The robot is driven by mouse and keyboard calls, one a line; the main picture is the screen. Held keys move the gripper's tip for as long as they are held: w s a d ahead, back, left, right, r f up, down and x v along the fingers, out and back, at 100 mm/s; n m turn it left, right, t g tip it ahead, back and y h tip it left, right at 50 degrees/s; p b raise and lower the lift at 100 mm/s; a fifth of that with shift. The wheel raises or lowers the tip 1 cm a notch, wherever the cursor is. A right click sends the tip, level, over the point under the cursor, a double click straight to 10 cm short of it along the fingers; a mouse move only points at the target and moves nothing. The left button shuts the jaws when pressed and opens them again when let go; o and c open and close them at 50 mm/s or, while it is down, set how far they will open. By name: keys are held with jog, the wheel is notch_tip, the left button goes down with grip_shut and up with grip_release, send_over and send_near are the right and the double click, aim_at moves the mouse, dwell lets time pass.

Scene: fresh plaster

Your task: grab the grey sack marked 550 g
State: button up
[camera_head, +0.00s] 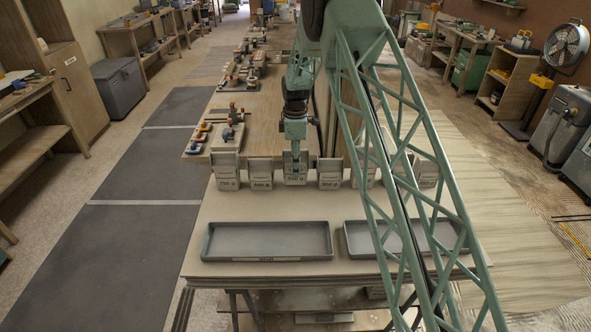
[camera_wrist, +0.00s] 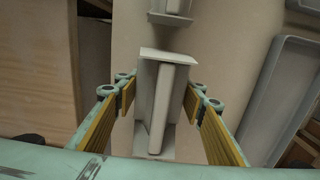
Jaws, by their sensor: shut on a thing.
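A row of grey sacks with printed weights stands along the back of the table. My gripper (camera_head: 295,157) is over the third sack from the left and is shut on this grey sack (camera_head: 296,180). Its label is small and partly blurred; it seems to read 550 g, but I cannot be sure. In the wrist view the held sack (camera_wrist: 162,105) stands between the two yellow-padded fingers of my gripper (camera_wrist: 160,100). Whether its base touches the table is not clear.
Neighbouring sacks stand close by: one marked 750 g (camera_head: 227,171), another (camera_head: 260,174) to the left and one (camera_head: 330,173) to the right. Two grey trays, left (camera_head: 265,258) and right (camera_head: 352,250), lie in front. My arm's lattice hides part of the right side.

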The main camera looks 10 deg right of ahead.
jog(key=shift+r, duration=0.5)
jog(key=s+d+r, duration=0.1)
jog(key=s+d, duration=0.2)
jog(key=s, duration=1.2)
jog(key=shift+s+r, duration=0.15)
jog(key=shift+s, duration=0.2)
